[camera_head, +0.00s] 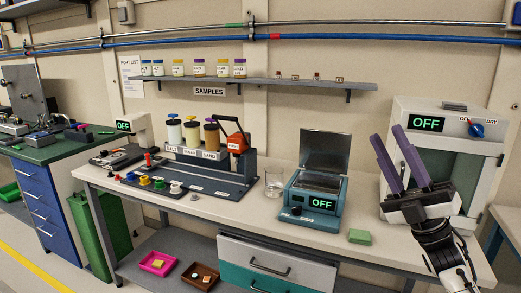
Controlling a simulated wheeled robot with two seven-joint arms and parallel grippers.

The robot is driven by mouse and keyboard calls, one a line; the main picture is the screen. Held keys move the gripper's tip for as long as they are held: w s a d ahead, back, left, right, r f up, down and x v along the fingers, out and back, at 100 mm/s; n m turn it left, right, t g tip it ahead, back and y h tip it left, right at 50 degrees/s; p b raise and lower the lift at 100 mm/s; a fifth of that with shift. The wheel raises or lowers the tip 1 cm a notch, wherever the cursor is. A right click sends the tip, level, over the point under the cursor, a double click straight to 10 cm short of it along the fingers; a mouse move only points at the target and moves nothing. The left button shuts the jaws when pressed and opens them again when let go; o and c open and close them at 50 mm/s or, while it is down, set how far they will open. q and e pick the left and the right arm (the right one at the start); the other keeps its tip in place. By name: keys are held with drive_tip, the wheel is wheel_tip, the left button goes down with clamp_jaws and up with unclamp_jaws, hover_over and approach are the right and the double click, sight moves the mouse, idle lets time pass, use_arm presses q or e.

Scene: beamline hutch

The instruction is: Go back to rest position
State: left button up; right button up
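My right gripper (396,163) is raised in front of the white oven-like box (455,165) at the right of the bench. Its two purple fingers point up and to the left. They stand apart with nothing between them, and the gripper touches nothing that I can see. My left gripper is not in view.
The white bench (250,210) carries a teal balance (313,200) with its lid up, a glass beaker (274,182), a green block (359,237) and a rack with dispensers (210,170). A shelf (270,81) holds jars above. Pink (146,263) and brown trays (187,278) sit below.

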drive_tip(key=w+d+f+m+t+h, duration=0.2)
drive_tip(key=w+d+f+m+h, duration=0.4)
drive_tip(key=m+h, duration=0.5)
drive_tip(key=w+d+f+m+t+h, duration=0.25)
drive_tip(key=w+f+m+h, duration=0.35)
drive_tip(key=m+h, duration=0.45)
drive_tip(key=w+d+f+m+g+h, duration=0.1)
drive_tip(key=d+f+m+g, duration=0.15)
drive_tip(key=f, duration=0.35)
drive_tip(key=w+d+f+m+g+h, duration=0.1)
drive_tip(key=d+f+m+g+h, duration=0.1)
drive_tip(key=f+m+g, duration=0.3)
drive_tip(key=s+a+f+n+g+y, duration=0.1)
drive_tip(key=s+a+f, duration=0.5)
drive_tip(key=s+f, duration=0.45)
drive_tip(key=s+a+f+n+g+y, duration=0.15)
drive_tip(key=s+a+f, duration=0.55)
drive_tip(key=f, duration=0.7)
drive_tip(key=s+a+f+g+y, duration=0.1)
drive_tip(key=s+a+f+g, duration=0.1)
drive_tip(key=s, duration=1.1)
drive_tip(key=s+a+f+m+g, duration=0.1)
drive_tip(key=s+a+f, duration=0.4)
drive_tip(key=s, duration=0.8)
wheel_tip(320, 180, down, 3)
drive_tip(key=shift+s+a+r+g+y, duration=0.25)
drive_tip(key=shift+s+g+y, duration=0.15)
drive_tip(key=shift+g, duration=0.15)
